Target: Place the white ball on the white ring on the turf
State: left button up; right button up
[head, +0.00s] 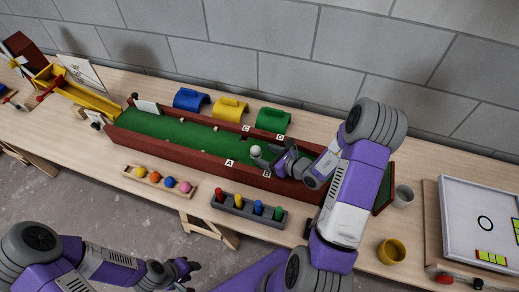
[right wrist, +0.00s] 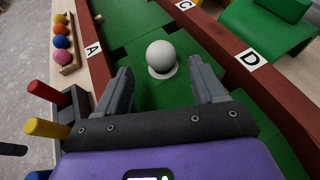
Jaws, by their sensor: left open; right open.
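The white ball (head: 256,150) is on the green turf (head: 180,133) inside the long red-walled trough. In the right wrist view the ball (right wrist: 160,54) sits on the white ring (right wrist: 164,73), whose near edge shows below it; the rest of the ring is hidden. My right gripper (head: 268,161) is open at the ball. In the right wrist view its two fingers (right wrist: 160,82) stand apart to the left and right, just short of the ball, with visible gaps. My left gripper (head: 188,268) is open and empty, low in front of the table.
The red trough walls (right wrist: 238,44) rise close on both sides of my right gripper. A grey rack (head: 250,211) with coloured pegs and a tray of coloured balls (head: 162,181) lie in front. Blue, yellow and green arches (head: 230,108) stand behind. A yellow cup (head: 391,251) is at right.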

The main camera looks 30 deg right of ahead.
jog(key=p+v, duration=0.1)
jog(key=v, duration=0.6)
jog(key=shift+s+r, duration=0.25)
jog(key=shift+r, duration=0.05)
jog(key=shift+r+p, duration=0.1)
jog(key=shift+p, duration=0.2)
